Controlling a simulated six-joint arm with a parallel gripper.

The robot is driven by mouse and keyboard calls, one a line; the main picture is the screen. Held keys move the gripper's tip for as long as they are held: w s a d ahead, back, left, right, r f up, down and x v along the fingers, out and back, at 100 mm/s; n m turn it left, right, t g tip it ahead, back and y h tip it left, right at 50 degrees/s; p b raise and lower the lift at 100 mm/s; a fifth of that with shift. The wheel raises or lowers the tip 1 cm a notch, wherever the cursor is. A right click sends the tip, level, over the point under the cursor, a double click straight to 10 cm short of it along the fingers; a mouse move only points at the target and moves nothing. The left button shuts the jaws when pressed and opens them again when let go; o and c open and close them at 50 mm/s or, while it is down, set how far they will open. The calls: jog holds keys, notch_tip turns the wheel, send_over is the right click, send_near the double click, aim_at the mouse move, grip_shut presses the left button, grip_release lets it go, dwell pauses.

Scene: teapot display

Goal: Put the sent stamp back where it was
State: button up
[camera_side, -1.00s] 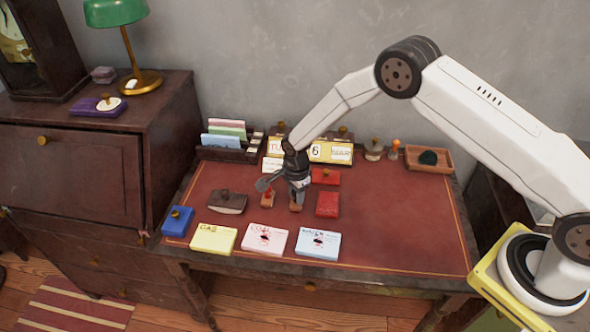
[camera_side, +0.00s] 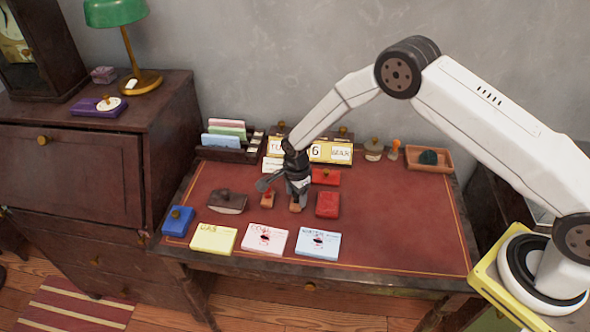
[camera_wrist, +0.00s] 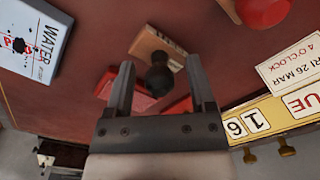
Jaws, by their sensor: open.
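My gripper (camera_wrist: 160,66) is open, pointing down at the desk. In the wrist view a wooden stamp with a black knob (camera_wrist: 150,42) lies between and beyond the open fingers, and nothing is gripped. In the side view my gripper (camera_side: 297,188) is right above this stamp (camera_side: 297,207) and hides most of it. A second stamp with a red knob (camera_side: 267,201) stands just to its left; its knob (camera_wrist: 262,10) also shows in the wrist view. I cannot read which stamp is marked sent.
Two red pads (camera_side: 327,204) (camera_side: 326,177) lie right of the gripper. Yellow, pink and blue cards (camera_side: 318,243) line the front edge. A brown blotter (camera_side: 228,202) and blue pad (camera_side: 178,221) are left. A calendar (camera_side: 330,152) and wooden tray (camera_side: 430,160) stand behind. The desk's right side is clear.

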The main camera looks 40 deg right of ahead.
notch_tip(320, 180, up, 12)
dwell(0.7)
dwell(0.5)
jog(key=s+d+r+n+t, duration=0.1)
jog(key=s+d+r+n, duration=0.2)
jog(key=s+n, duration=0.3)
jog(key=s+d+r+n, duration=0.3)
jog(key=s+n, duration=0.3)
jog(key=s, duration=0.3)
jog(key=s+d+r+n+t, duration=0.1)
jog(key=s+d+r+n, duration=0.1)
jog(key=s+r+n, duration=0.2)
jog(key=s+n, duration=0.2)
jog(key=s, duration=0.2)
jog(key=shift+s+d+t, duration=0.3)
jog(key=shift+d, duration=0.1)
